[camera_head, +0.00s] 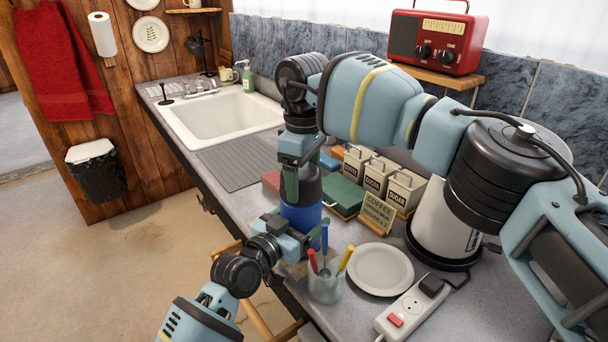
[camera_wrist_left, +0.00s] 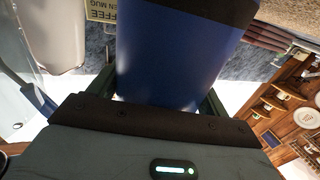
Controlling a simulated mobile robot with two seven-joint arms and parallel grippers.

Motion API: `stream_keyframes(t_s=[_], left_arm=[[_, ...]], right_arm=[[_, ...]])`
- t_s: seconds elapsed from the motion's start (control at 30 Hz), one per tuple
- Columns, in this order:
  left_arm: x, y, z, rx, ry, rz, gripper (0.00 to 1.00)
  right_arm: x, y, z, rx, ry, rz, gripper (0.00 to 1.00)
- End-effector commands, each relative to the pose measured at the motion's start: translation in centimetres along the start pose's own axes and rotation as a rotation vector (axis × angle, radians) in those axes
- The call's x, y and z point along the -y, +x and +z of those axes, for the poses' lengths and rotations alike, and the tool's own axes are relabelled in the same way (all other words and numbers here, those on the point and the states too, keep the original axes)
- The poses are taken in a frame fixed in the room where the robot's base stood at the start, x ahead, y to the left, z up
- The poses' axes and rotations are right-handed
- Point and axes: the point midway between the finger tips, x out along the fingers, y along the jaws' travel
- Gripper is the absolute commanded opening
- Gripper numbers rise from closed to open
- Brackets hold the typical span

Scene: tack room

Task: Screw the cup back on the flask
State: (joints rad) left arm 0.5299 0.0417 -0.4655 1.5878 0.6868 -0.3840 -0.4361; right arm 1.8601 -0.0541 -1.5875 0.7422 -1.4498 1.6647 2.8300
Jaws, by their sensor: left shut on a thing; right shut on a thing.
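The flask (camera_head: 301,216) has a blue body and a dark upper part, and stands upright over the counter. My left gripper (camera_head: 300,234) is shut around its lower blue body. In the left wrist view the blue flask (camera_wrist_left: 170,60) fills the space between the fingers of my left gripper (camera_wrist_left: 160,103), with a black band above. My right gripper (camera_head: 300,178) comes down from above and is shut on the dark piece at the top of the flask, which looks like the cup. The arm hides most of it, so I cannot tell whether cup and flask touch.
A glass with coloured-handled tools (camera_head: 324,287), a white plate (camera_head: 380,269) and a power strip (camera_head: 411,309) stand close in front. Canisters (camera_head: 405,189), a coffee sign (camera_head: 378,212) and a green box (camera_head: 342,194) are to the right. A ribbed drainer (camera_head: 240,160) lies left, by the sink (camera_head: 225,115).

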Motion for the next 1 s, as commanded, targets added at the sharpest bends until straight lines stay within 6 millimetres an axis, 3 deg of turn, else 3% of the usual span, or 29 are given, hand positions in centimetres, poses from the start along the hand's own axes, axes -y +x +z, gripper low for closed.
stream_keyframes(t_s=[0.37, 0.4, 0.53, 0.83, 1.0], left_arm=[[0.0, 0.0, 0.2, 0.005, 0.001, 0.0, 0.14], [0.0, 0.0, 0.2, 0.005, 0.001, 0.0, 0.14], [0.0, 0.0, 0.2, 0.005, 0.001, 0.0, 0.14], [0.0, 0.0, 0.2, 0.004, 0.0, 0.0, 0.14], [0.0, 0.0, 0.2, 0.004, 0.0, 0.001, 0.14]], right_arm=[[0.1, -0.2, -0.1, -0.002, 0.034, 0.0, 0.49], [0.1, -0.2, -0.1, -0.002, 0.034, 0.0, 0.8], [0.1, -0.2, 0.0, -0.002, 0.033, -0.001, 0.97], [0.0, -0.1, 0.0, -0.001, 0.034, -0.001, 0.97], [0.0, -1.4, 0.0, -0.002, 0.034, 0.0, 0.97]])
